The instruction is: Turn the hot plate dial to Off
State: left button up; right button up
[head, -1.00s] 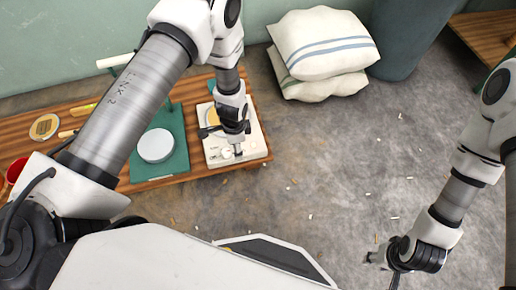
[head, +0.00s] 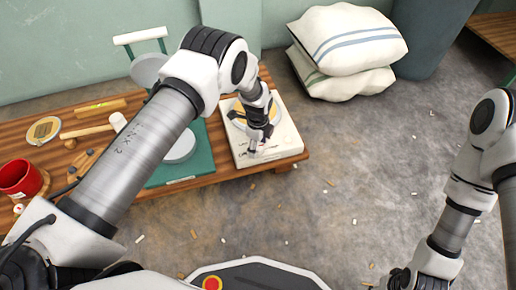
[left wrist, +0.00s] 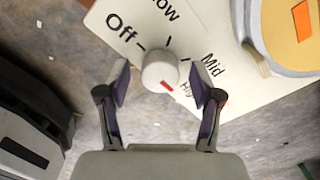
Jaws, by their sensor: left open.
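The cream hot plate (head: 286,138) sits at the right end of the wooden bench. Its white dial (left wrist: 160,69) is at the corner nearest me, and its red mark points toward the High label, away from Off (left wrist: 122,27). My left gripper (head: 257,146) is over that corner. In the left wrist view its open fingers (left wrist: 162,82) stand on either side of the dial, with gaps showing between dial and fingertips. My right gripper (head: 398,278) is low at the bottom right, away from the bench and partly cut off.
On the bench (head: 250,170) are a green scale (head: 200,165) with a round grey pan, a mallet (head: 90,131) and a red cup (head: 20,180). Stacked sacks (head: 345,50) lie behind to the right. The floor between is clear except small chips.

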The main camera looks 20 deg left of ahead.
pick_arm(q)
jog(key=shift+r, duration=0.1)
jog(key=c, duration=1.1)
jog(key=shift+c, duration=0.2)
